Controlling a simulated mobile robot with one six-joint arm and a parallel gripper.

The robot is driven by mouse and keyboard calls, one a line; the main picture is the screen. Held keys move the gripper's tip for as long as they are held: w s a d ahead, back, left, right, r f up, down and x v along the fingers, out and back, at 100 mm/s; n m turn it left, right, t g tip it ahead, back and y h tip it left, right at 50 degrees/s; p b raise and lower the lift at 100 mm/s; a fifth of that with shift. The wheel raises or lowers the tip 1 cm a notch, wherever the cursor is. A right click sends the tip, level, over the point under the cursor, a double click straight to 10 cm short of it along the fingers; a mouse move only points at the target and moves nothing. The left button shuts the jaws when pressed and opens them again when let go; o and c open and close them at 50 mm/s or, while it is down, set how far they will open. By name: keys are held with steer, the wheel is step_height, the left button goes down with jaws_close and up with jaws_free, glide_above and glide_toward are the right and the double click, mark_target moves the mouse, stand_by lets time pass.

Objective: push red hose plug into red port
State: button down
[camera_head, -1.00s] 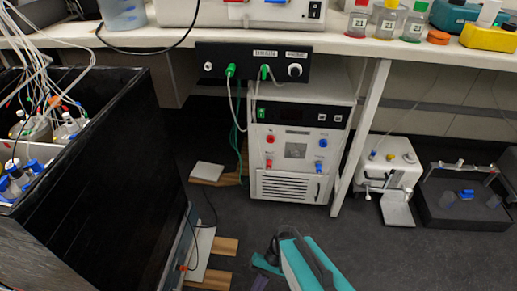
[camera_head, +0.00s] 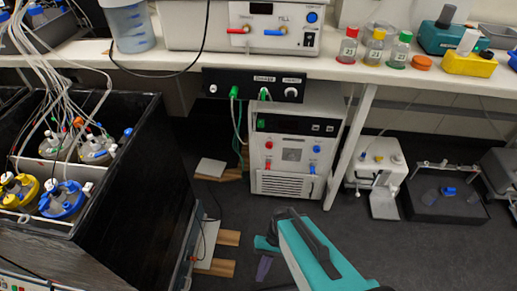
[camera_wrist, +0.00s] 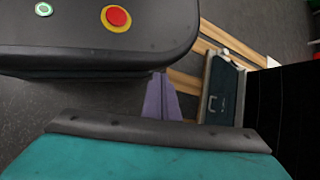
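A white cabinet (camera_head: 296,122) stands on the floor under the bench. Its front carries a red fitting (camera_head: 269,145) on the left with a second red fitting (camera_head: 268,164) below it, and blue fittings on the right. The white device on the bench has a red hose fitting (camera_head: 240,29) beside a blue one. I cannot tell which is the plug and which the port. My gripper (camera_head: 264,268), with purple fingers, is low in front of the cabinet, well apart from it. The fingers also show in the wrist view (camera_wrist: 162,98). Their gap is unclear, and no held object shows.
A black open-topped box (camera_head: 146,150) with bottles and tubing stands at left. Wooden slats (camera_head: 222,238) lie beside it on the floor. A bench leg (camera_head: 350,145) and small white and black devices stand right of the cabinet. Dark floor lies open before the cabinet.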

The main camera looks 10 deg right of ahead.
steer(key=s+d+r+h+p, duration=0.1)
steer(key=d+r+p, duration=0.4)
steer(key=r+p, duration=0.7)
steer(key=s+d+r+n+h+p, duration=0.1)
steer(key=d+r+h+p, duration=0.2)
steer(key=r+p, duration=0.9)
steer(key=d+p, duration=0.2)
steer(key=p, duration=0.2)
steer(key=shift+d+r+t+h+p, duration=0.25)
steer(key=shift+t+h+p, duration=0.1)
steer(key=shift+t+h, duration=0.05)
steer(key=c, duration=1.9)
jaws_free()
steer(key=shift+o, duration=0.7)
